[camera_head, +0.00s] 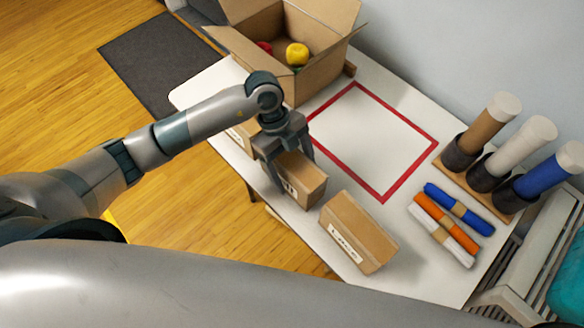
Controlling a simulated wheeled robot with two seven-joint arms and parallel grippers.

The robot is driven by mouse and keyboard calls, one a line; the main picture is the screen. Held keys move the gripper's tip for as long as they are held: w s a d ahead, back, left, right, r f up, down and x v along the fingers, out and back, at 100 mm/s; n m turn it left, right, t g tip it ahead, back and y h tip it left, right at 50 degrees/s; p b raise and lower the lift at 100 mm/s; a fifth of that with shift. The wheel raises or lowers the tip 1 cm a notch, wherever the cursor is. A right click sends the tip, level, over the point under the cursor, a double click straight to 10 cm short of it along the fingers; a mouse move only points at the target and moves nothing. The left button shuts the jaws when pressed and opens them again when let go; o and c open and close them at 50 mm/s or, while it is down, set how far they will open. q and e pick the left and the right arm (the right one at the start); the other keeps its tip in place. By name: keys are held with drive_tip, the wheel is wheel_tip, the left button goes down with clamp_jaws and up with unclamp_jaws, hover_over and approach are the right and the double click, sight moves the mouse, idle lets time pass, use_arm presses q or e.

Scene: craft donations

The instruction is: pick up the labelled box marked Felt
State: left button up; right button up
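Three brown cardboard boxes stand in a row on the white table. The middle box (307,184) is under my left gripper (288,160), whose fingers reach down on either side of it. I cannot tell whether the fingers press on it. Its label is partly covered by a finger and I cannot read it. The near box (365,228) has a white label on its front, too small to read surely. The far box (238,138) is mostly hidden behind my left arm and gripper. My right gripper is not in view.
A red square outline (411,170) marks bare table. An open carton (325,72) with a yellow ball and red items stands at the back. Rolled felts (444,228) lie right, beside a holder with upright rolls (495,140). A wall borders the table's far right.

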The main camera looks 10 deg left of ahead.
sight(301, 169)
use_arm(q)
drive_tip(key=shift+s+d+f, duration=0.15)
drive_tip(key=shift+d+f, duration=0.15)
drive_tip(key=shift+f, duration=0.3)
drive_tip(key=c, duration=1.4)
drive_tip(key=shift+c, duration=0.2)
drive_tip(key=shift+r, duration=0.1)
wheel_tip(301, 169, up, 9)
drive_tip(key=shift+f+b, duration=0.2)
drive_tip(key=shift+b, duration=0.75)
drive_tip(key=shift+r, duration=0.65)
